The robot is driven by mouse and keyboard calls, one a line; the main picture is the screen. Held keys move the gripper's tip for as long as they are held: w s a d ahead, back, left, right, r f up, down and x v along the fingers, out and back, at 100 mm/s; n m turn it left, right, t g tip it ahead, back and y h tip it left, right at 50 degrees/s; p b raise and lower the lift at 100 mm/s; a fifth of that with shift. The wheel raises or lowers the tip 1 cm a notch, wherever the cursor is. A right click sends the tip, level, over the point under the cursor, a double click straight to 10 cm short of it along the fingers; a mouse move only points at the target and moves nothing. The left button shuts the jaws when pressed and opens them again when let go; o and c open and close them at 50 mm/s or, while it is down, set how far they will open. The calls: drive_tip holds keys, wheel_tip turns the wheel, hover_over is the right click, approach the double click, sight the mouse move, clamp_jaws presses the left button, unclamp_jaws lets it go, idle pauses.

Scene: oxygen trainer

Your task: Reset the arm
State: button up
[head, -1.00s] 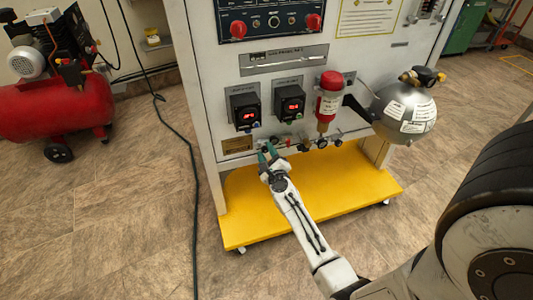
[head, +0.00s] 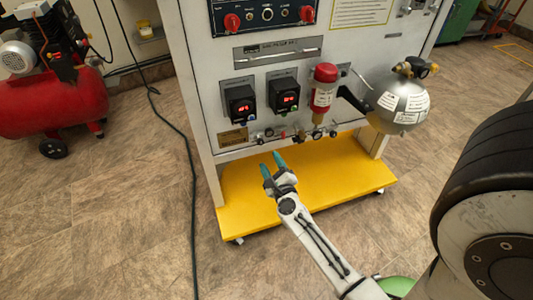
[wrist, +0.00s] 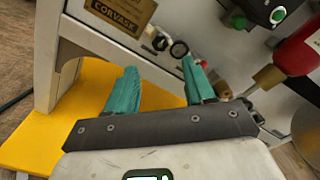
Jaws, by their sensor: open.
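My gripper (head: 272,166) is open and empty in the head view, its two teal fingers apart. It is in front of the oxygen trainer panel (head: 220,66), just below the row of small valves and fittings (head: 290,136), over the yellow base (head: 300,180). In the wrist view, the two teal fingers of my gripper (wrist: 158,88) stand wide apart with nothing between them. A dark round knob (wrist: 179,49) shows just beyond the right finger, and the brown label plate (wrist: 120,12) is above.
Two digital gauges (head: 283,95), a red-topped cylinder (head: 322,98) and a silver sphere (head: 402,104) are on the panel above. A red compressor (head: 50,108) stands at left, with a dark hose (head: 172,125) on the floor.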

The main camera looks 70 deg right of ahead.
drive_tip(key=shift+v, duration=0.9)
drive_tip(key=w+a+n+t+y, duration=0.1)
drive_tip(key=w+a+n+y, duration=0.3)
drive_tip(key=a+n+y, duration=0.45)
drive_tip(key=w+a+n+t+y, duration=0.2)
drive_tip(key=w+a+n+y, duration=0.25)
drive_tip(key=a+n, duration=0.55)
drive_tip(key=s+a+f+n+g+y, duration=0.25)
drive_tip(key=s+a+n+g, duration=0.5)
drive_tip(key=n, duration=0.45)
drive_tip(key=s+r+n+g+h, duration=0.25)
drive_tip(key=s+n+g, duration=0.35)
drive_tip(key=s, duration=0.4)
wheel_tip(320, 180, up, 22)
drive_tip(key=p, duration=2.1)
drive_tip(key=shift+s+a+f+y, duration=0.2)
drive_tip(key=shift+s+f+y, duration=0.05)
drive_tip(key=shift+y, duration=0.05)
